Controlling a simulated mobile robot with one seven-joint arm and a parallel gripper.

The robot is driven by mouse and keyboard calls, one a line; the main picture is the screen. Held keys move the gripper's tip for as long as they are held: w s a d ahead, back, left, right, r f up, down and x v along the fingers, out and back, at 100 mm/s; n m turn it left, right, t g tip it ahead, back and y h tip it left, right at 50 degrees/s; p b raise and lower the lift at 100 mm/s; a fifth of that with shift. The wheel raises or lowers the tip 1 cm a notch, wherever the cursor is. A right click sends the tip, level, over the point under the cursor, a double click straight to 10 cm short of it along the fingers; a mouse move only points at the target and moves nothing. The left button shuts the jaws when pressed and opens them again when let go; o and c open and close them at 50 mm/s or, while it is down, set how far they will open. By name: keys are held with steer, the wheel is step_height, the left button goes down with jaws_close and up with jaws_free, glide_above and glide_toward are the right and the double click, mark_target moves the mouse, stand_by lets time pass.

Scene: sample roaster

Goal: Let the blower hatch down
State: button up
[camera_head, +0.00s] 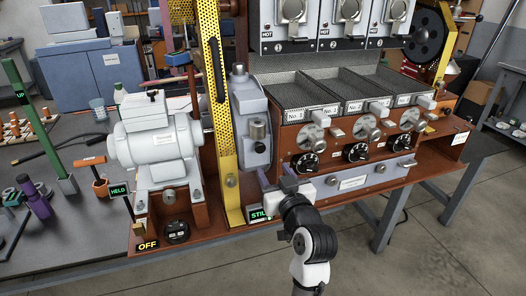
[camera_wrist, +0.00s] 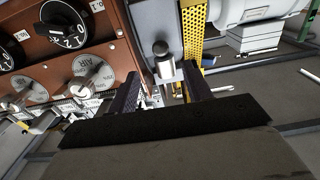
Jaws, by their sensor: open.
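A white blower-like motor housing (camera_head: 155,140) stands on the left end of the brown machine frame. Beside it are a small HELD sign (camera_head: 118,190) and an OFF sign (camera_head: 148,245). I cannot tell for sure which part is the hatch; a reddish flap-like part (camera_head: 180,77) is raised behind the housing. My gripper (camera_head: 279,184) is open and empty, low in front of the grey housing (camera_head: 250,110), right of the STILL sign (camera_head: 259,214). In the wrist view its two dark fingers (camera_wrist: 160,92) are spread, with a metal knob (camera_wrist: 162,50) beyond them.
A tall yellow perforated guard (camera_head: 218,110) stands between the blower and my gripper. Black mesh trays (camera_head: 345,90) and dials lie to the right. A green lever (camera_head: 35,125) marked UP and a purple bottle-like item (camera_head: 37,200) stand on the left bench. Floor in front is clear.

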mark_target(261, 150)
steer(key=p+x, duration=0.1)
steer(key=x, duration=0.8)
steer(key=shift+w+a+p, duration=0.1)
steer(key=shift+p, duration=0.3)
jaws_close()
